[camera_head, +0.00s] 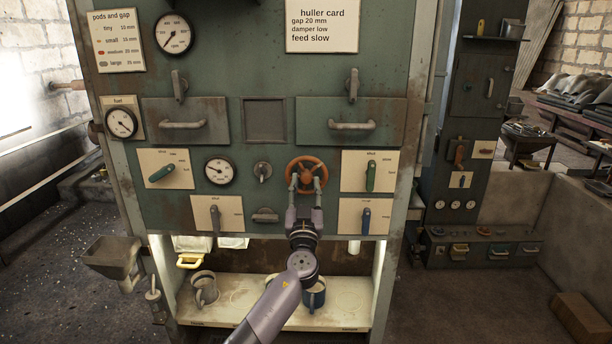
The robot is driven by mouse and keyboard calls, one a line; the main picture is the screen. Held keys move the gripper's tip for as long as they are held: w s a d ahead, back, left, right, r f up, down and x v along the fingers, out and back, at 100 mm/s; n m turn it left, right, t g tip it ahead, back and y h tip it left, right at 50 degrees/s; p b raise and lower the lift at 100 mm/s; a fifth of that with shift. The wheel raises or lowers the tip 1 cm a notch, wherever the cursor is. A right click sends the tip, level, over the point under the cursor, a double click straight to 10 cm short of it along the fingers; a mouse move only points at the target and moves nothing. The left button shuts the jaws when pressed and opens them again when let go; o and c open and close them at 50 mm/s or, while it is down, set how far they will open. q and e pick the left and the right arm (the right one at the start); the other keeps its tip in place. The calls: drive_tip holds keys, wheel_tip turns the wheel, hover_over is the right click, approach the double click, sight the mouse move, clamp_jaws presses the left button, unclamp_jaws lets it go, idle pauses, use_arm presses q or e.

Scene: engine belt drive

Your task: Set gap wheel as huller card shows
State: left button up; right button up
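The orange-brown gap wheel (316,163) is on the green machine's front panel, right of centre. The huller card (322,26) at the top reads gap 20 mm, damper low, feed slow. A round dial (221,171) sits left of the wheel; its scale is too small to read. My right gripper is not in view.
A small knob (262,170) and levers with green (162,173) and blue (366,220) handles flank the wheel. A pods and gap card (116,40) hangs upper left.

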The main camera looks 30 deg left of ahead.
use_arm(q)
drive_tip(key=shift+x, duration=0.9)
clamp_jaws()
